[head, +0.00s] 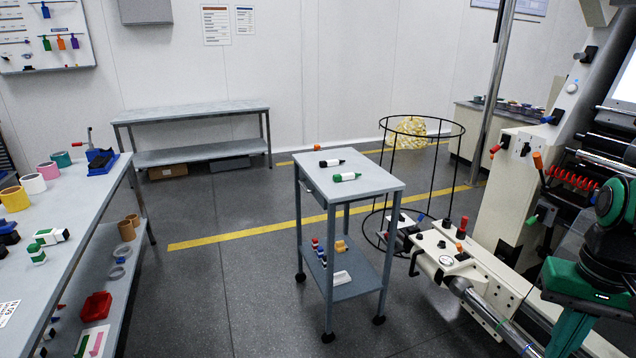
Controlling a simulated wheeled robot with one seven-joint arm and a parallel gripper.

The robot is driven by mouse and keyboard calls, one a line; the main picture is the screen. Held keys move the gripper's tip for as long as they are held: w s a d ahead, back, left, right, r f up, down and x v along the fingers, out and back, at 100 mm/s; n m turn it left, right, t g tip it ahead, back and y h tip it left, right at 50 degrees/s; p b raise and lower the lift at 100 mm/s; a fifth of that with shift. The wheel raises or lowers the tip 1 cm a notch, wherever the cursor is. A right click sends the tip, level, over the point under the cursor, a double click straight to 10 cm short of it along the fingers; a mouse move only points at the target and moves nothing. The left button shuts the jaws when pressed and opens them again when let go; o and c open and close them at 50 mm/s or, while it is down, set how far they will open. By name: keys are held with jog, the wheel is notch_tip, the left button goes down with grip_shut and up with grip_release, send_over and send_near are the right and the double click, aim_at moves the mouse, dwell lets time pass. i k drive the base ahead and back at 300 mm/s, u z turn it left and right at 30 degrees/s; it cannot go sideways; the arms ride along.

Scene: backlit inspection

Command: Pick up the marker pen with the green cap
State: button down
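Two marker pens lie on the top of a small grey wheeled trolley (381,184) in the middle of the head view. The nearer marker pen (349,177) has a white body and a clearly green left end, which looks like a cap. The farther marker pen (332,162) has a white body with dark ends; its exact cap colour is too small to tell. The two pens lie apart, both roughly sideways. My gripper does not show in this view. Green and black arm parts at the right edge look like mine, well away from the pens.
A small orange object (316,147) stands at the trolley's back corner. Several small items sit on its lower shelf. A long bench (72,215) stands left, a machine (500,190) right, and a black wire frame (447,180) just behind. Floor between bench and trolley is clear.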

aim_at(346, 176)
jog(key=z, duration=0.4)
jog(key=i, duration=2.25)
jog(key=u, duration=0.4)
